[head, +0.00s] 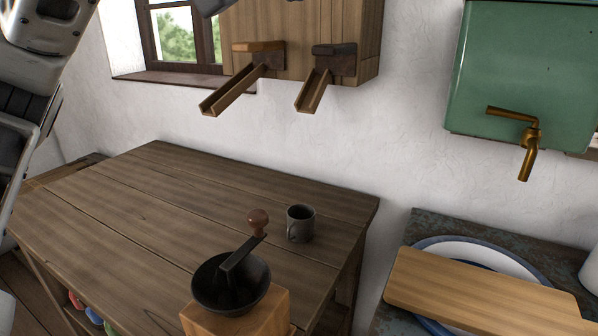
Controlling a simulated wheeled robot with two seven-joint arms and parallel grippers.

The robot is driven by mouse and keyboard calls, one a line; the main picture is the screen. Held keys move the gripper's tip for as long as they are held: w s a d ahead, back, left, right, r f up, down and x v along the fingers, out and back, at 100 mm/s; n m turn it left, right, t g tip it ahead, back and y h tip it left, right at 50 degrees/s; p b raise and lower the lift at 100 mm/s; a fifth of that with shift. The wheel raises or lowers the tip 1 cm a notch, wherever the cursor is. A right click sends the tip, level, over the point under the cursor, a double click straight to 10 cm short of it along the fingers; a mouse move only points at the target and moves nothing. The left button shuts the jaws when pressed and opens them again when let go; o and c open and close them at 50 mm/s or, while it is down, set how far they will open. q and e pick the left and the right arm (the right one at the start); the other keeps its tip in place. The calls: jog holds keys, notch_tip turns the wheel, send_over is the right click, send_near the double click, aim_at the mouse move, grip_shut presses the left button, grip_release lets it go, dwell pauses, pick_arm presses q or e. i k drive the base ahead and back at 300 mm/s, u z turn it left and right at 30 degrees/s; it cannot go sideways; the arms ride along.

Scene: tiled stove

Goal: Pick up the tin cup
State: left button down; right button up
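The tin cup (300,224) is small, dark grey and upright, with its handle on its left side. It stands on the wooden table (150,205) near the right end, behind the coffee grinder, and nothing holds it. Parts of my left arm fill the upper left of the head view, well to the left of the cup. No fingertips of my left gripper can be made out. My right gripper does not show.
A coffee grinder (232,284) with a black bowl and crank stands in front of the cup. A green tank (520,70) with a brass tap hangs above. The table's left half is clear.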

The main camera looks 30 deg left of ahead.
aim_at(301, 218)
jog(key=z, duration=0.05)
jog(key=k, duration=1)
jog(key=u, duration=0.05)
